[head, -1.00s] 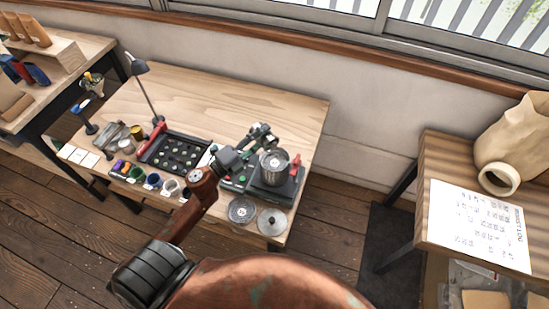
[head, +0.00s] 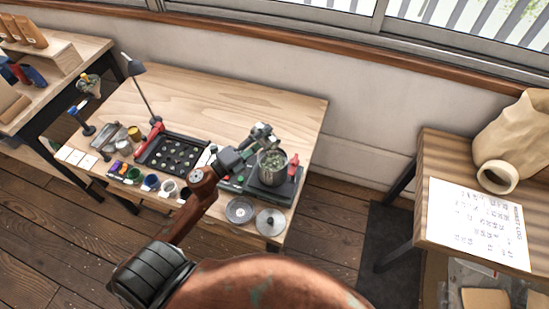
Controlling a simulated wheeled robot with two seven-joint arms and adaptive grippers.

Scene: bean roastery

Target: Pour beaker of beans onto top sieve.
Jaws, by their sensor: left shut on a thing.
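The sieve stack (head: 272,172) is a round metal cylinder on a dark base at the right end of the wooden table. Greenish beans show at its top. My left gripper (head: 262,134) is just behind and left of the stack's top, close to it. It is shut on the beaker, which is small and largely hidden by the gripper. I cannot make out the beaker's tilt or how many beans are in it. My right gripper is not in view.
Two round metal discs (head: 240,210) (head: 270,221) lie at the table's front edge. A black tray (head: 172,155), small coloured cups and a desk lamp (head: 134,66) stand to the left. The back of the wooden table (head: 230,100) is clear. A side table with a paper sheet (head: 478,222) is at right.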

